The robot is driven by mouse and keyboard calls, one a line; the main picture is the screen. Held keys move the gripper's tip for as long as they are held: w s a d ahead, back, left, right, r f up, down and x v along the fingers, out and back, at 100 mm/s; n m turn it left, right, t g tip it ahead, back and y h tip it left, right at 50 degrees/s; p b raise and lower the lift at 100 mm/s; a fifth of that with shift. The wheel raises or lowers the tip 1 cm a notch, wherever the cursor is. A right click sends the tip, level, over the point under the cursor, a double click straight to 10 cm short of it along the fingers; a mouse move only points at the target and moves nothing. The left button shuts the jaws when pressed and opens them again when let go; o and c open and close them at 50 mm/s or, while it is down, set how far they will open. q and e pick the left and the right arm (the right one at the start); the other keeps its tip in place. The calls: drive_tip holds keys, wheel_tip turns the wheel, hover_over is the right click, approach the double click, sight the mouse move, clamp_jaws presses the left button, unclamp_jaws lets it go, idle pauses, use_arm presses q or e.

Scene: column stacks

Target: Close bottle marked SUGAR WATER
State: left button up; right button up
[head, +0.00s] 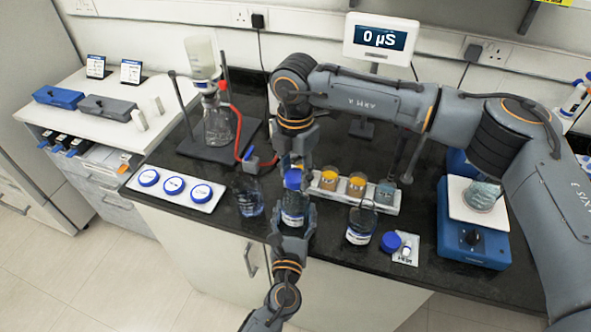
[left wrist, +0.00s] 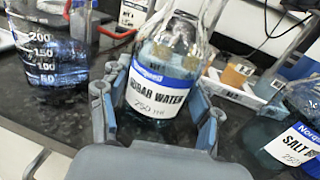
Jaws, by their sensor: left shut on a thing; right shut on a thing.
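The SUGAR WATER bottle (head: 293,208) stands upright near the front of the black bench. Its blue-banded label reads in the left wrist view (left wrist: 157,92). My left gripper (head: 291,224) is shut around the bottle's body, with a finger on each side. My right gripper (head: 293,163) comes down from above and is shut on a blue cap (head: 292,180) at the bottle's mouth. I cannot tell whether the cap is threaded on or just resting there. The bottle's top is cut off in the left wrist view.
A second bottle, labelled SALT (left wrist: 295,135), stands to the right, open in the head view (head: 361,226). A loose blue cap (head: 390,242) lies beside it. A graduated beaker (head: 248,196) is close on the left.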

sight(295, 204)
drive_tip(key=shift+f, duration=0.9)
drive_tip(key=shift+f, duration=0.55)
drive_tip(key=m, duration=0.5)
drive_tip(key=shift+m, duration=0.3)
drive_tip(key=m, duration=0.7)
drive_tip(key=shift+m, duration=0.4)
drive_tip(key=o, duration=0.8)
